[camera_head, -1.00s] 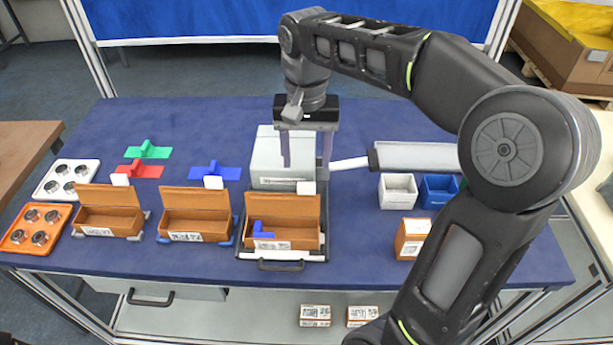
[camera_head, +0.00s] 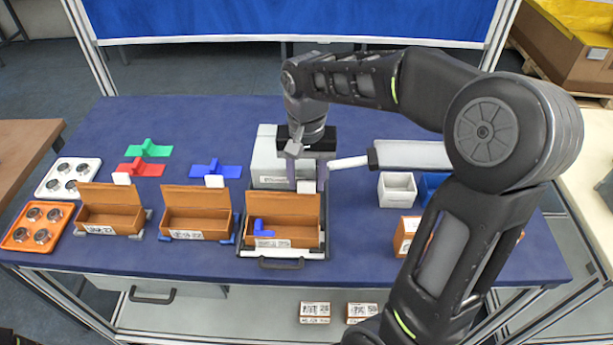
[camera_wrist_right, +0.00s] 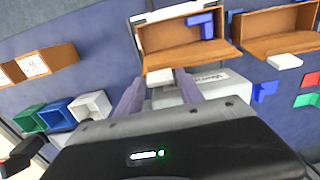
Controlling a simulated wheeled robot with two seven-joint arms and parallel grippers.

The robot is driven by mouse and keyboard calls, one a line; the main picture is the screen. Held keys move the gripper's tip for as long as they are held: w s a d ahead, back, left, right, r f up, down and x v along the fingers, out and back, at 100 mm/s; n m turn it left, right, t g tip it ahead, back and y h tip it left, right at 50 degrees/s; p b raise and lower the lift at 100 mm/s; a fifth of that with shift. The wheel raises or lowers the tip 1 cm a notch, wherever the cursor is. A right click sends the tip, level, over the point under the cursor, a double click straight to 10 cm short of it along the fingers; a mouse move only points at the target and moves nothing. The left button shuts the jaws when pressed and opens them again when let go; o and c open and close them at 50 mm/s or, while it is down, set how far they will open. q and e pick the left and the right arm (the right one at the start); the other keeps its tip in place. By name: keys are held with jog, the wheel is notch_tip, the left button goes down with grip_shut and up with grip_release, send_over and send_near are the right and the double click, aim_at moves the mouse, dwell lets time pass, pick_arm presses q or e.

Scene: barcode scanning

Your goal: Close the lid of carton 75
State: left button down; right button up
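Three open brown cartons stand in a row. The right one (camera_head: 283,235) sits in a black-framed tray, with a blue L-shaped piece (camera_head: 262,230) inside and its lid (camera_head: 283,205) raised at the back. Its label is too small for me to read as 75. A white tab (camera_head: 306,187) is at the lid's upper right edge. My right gripper (camera_head: 307,178) is open, just behind this lid. In the right wrist view its fingers (camera_wrist_right: 160,83) point at the carton (camera_wrist_right: 180,42), one on each side of the white tab (camera_wrist_right: 160,76); contact cannot be told. My left gripper is not in view.
The other open cartons, left (camera_head: 110,218) and middle (camera_head: 196,222), stand alongside. Small white (camera_head: 397,190) and blue bins and an upright brown box (camera_head: 405,236) are to the right. The front table strip is clear.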

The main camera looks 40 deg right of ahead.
grip_shut()
dwell(1.0)
